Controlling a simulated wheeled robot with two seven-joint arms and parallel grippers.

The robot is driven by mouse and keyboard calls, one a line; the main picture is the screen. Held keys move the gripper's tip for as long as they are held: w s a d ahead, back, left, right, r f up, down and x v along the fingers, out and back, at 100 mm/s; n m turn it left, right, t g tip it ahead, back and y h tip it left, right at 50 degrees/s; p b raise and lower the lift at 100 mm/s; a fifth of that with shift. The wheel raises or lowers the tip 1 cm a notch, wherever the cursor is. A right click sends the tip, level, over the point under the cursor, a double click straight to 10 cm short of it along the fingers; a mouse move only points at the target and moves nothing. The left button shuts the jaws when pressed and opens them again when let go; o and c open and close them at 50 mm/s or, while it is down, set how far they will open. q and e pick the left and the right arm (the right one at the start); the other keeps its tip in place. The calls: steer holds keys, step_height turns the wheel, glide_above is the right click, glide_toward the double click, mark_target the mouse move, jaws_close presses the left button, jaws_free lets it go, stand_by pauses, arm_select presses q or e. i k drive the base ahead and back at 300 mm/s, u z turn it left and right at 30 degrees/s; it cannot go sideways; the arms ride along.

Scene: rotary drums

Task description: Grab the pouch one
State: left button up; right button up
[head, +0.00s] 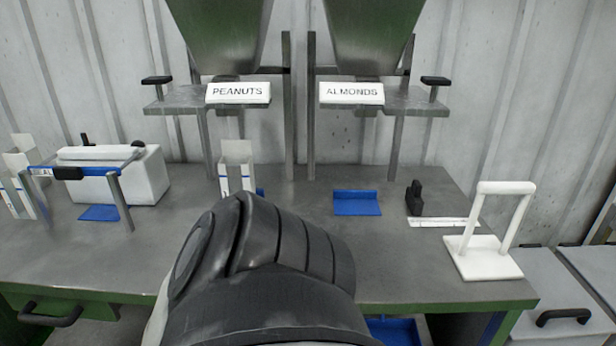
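No thing here is clearly a pouch. An open-topped white container with a blue stripe (237,166) stands upright on the table below the PEANUTS sign; I cannot tell whether it is a pouch or a carton. Similar white and blue containers (22,163) stand at the far left edge, partly cut off. A large dark link of my own arm rises from the bottom middle and hides the table's centre. Neither of my grippers shows, and I cannot see anything held.
Green hoppers hang above the PEANUTS sign (238,92) and ALMONDS sign (352,93). A white machine with a blue bar (110,172) stands at left. A blue tray (357,203), a black tool (415,198) and a white stand (485,255) are at right. The front right tabletop (400,270) is clear.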

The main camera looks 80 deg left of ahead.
mark_target(236, 167)
steer(key=u, duration=2.45)
